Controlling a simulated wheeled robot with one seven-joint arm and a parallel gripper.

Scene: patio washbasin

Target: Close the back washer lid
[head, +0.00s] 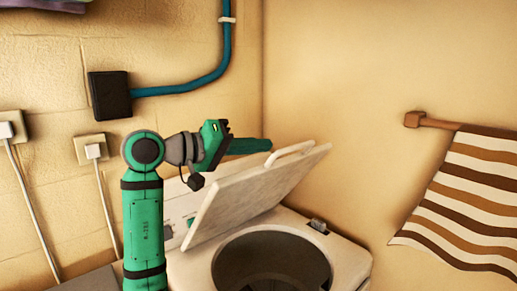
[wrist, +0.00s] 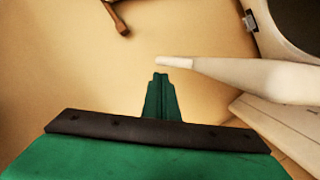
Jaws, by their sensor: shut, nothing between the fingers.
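The washer lid (head: 255,195) is a pale slab, raised and tilted over the washer (head: 345,262), with its round dark opening (head: 270,265) uncovered. A loop handle (head: 293,149) sits on the lid's upper edge. My green gripper (head: 268,146) is shut and empty, just left of the handle and above the lid's upper edge. In the wrist view my shut fingers (wrist: 160,78) point at the wall, and the pale lid (wrist: 245,80) shows edge-on to their right, its narrow tip just beyond them. I cannot tell whether the fingers touch the lid.
A striped towel (head: 465,200) hangs from a wooden rod (head: 435,122) on the right wall. A black box (head: 110,95) with a blue pipe (head: 205,82) is on the left wall, above plugged sockets (head: 92,150).

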